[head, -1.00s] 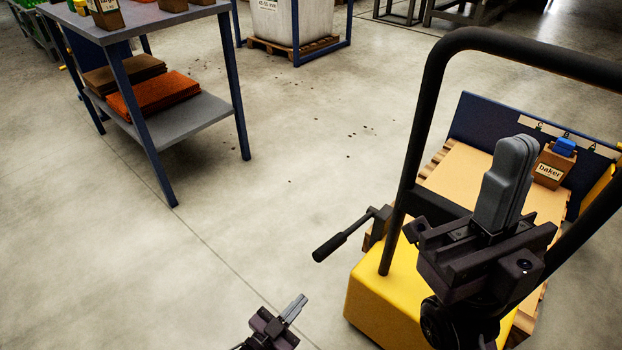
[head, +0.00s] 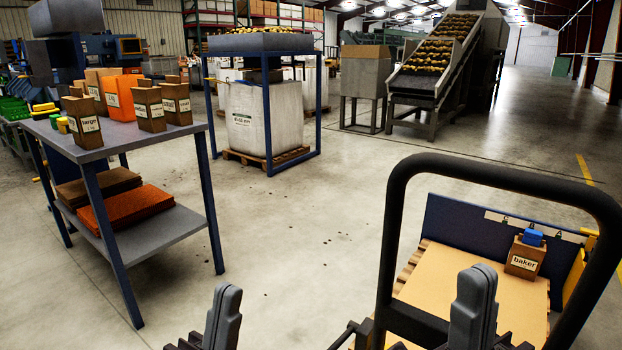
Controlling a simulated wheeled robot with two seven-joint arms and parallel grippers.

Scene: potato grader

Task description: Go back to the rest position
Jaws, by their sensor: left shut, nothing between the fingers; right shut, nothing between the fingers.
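My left gripper (head: 222,312) is low in the head view, left of centre, with its grey fingers upright and together. It is shut and empty, over open floor. My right gripper (head: 473,305) is at the bottom right, in front of the pallet and the black handle frame in the picture. It is also shut and empty. Neither gripper appears to touch anything. The lower parts of both are cut off by the bottom edge.
A black handle frame (head: 398,210) rises at the right, before a pallet with a tan top (head: 440,275) and a box labelled baker (head: 525,258). A workbench (head: 150,140) with labelled boxes stands left. A white bulk bag (head: 262,120) stands behind. The middle floor is clear.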

